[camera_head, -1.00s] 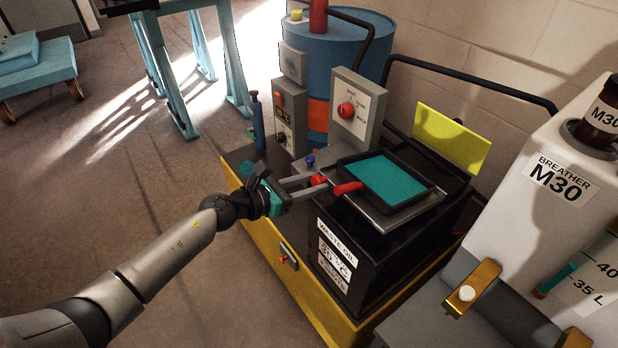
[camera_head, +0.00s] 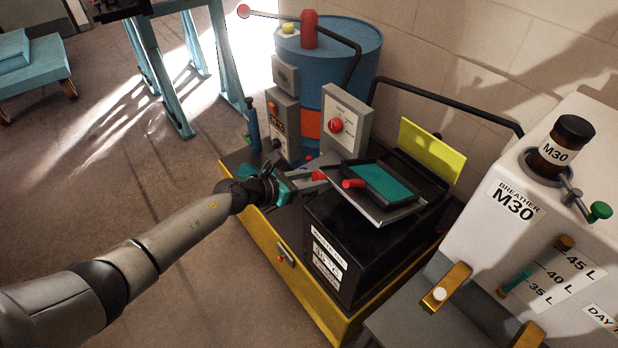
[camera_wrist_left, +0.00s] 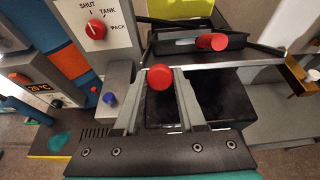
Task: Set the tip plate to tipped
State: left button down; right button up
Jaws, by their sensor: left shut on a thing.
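The tip plate (camera_head: 385,208) is a grey metal sheet over the black waste-oil box (camera_head: 335,225), carrying a black tray with a teal inside (camera_head: 383,182). The plate sits tilted, its near edge raised clear of the box top; in the left wrist view its edge (camera_wrist_left: 225,66) shows above the dark box. My left gripper (camera_head: 312,178) is at the plate's near left side, shut on a red knob (camera_wrist_left: 160,78), which shows between its fingertips. A second red grip (camera_head: 353,183) sticks out at the tray's near side. My right gripper is not in view.
A grey selector box with a red knob (camera_head: 336,125) and a blue drum (camera_head: 352,65) stand behind. A yellow-green panel (camera_head: 430,150) rises behind the tray. A white M30 tank (camera_head: 575,170) stands at right.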

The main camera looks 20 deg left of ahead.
pick_arm(q)
jog(key=shift+w+d+r+p, duration=0.2)
jog(key=shift+r+p, duration=0.05)
jog(key=shift+r, duration=0.25)
jog(key=shift+w+d+r+p, duration=0.15)
jog(key=shift+w+r+p, duration=0.05)
jog(key=shift+r, duration=0.25)
jog(key=shift+w+r, duration=0.15)
jog(key=shift+r, duration=0.05)
jog(key=c, duration=0.9)
grip_release()
jog(key=o, duration=0.4)
jog(key=shift+f, duration=0.2)
jog(key=shift+s+a+f, duration=0.1)
jog(key=shift+s, duration=0.1)
